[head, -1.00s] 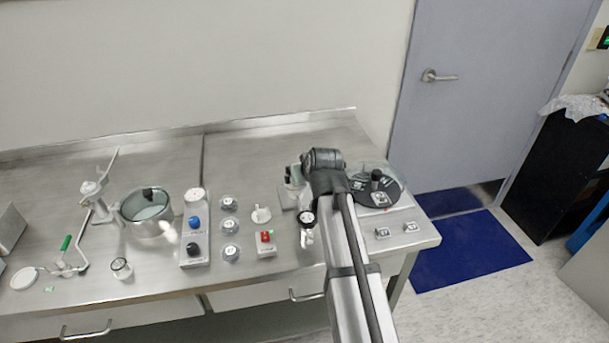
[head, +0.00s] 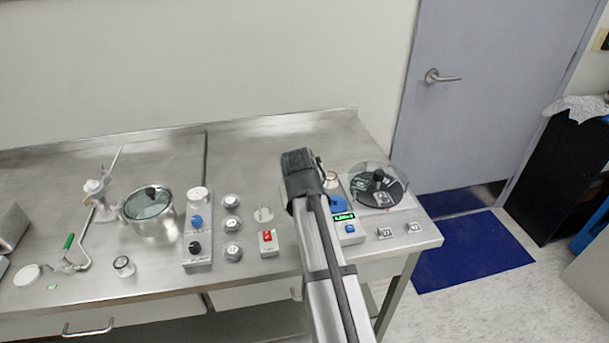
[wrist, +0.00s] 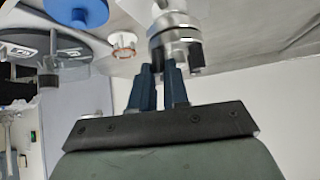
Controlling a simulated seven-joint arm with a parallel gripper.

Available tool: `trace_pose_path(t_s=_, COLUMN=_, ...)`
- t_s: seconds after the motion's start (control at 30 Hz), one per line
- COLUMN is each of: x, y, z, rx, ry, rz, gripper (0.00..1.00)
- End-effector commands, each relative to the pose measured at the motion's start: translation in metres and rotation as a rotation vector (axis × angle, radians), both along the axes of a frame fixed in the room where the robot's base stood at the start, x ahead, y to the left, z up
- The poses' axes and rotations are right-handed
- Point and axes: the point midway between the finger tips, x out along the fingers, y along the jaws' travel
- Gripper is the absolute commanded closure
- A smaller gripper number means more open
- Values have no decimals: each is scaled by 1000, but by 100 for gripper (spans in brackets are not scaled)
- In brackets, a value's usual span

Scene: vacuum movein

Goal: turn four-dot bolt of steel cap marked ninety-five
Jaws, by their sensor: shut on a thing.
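A steel cylinder with a flanged rim (wrist: 176,32) is at the top middle of the wrist view. Dark bolts stick out of its rim; one bolt (wrist: 197,58) shows right of the fingers. My gripper (wrist: 164,72) is at the rim, its blue fingers shut on another bolt that they largely hide. I cannot read a ninety-five or make out any dots. In the head view my arm hides the gripper and the cylinder.
Right of my arm are a blue disc (head: 338,204), a lit green display (head: 345,217) and a black dial under a clear dome (head: 368,195). Left of it are a red switch box (head: 268,242) and several round pieces. Bare bench (head: 245,160) lies behind.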

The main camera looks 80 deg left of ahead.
Motion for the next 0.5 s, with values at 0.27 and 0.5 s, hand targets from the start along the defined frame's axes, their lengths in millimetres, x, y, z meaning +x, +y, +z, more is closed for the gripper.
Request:
trace_pose_path(t_s=0.27, x=0, y=0, z=0, rx=0, ry=1, rz=1, gripper=78)
trace_pose_path(t_s=0.5, x=0, y=0, z=0, rx=-1, ry=0, rz=1, gripper=74)
